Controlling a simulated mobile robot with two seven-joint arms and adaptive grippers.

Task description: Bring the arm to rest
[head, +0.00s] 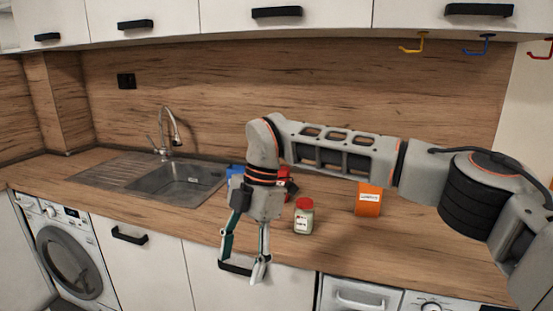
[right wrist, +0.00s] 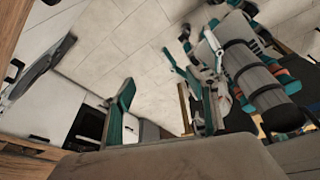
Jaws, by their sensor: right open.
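My right gripper (head: 244,268) hangs at the front edge of the counter in the head view, fingers pointing down. It is open and empty, in front of the lower cabinet doors. My right arm comes in from the right and passes over the counter. The open fingers of this gripper (right wrist: 160,110) also show in the right wrist view, with floor tiles and parts of my own body beyond them. My left gripper is not seen in the head view.
A jar with a red lid (head: 304,216) and an orange box (head: 368,199) stand on the wooden counter (head: 400,245). Blue and red items are partly hidden behind my gripper. A sink (head: 185,183) is at left. Upper cabinets and coloured hooks (head: 478,46) are above.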

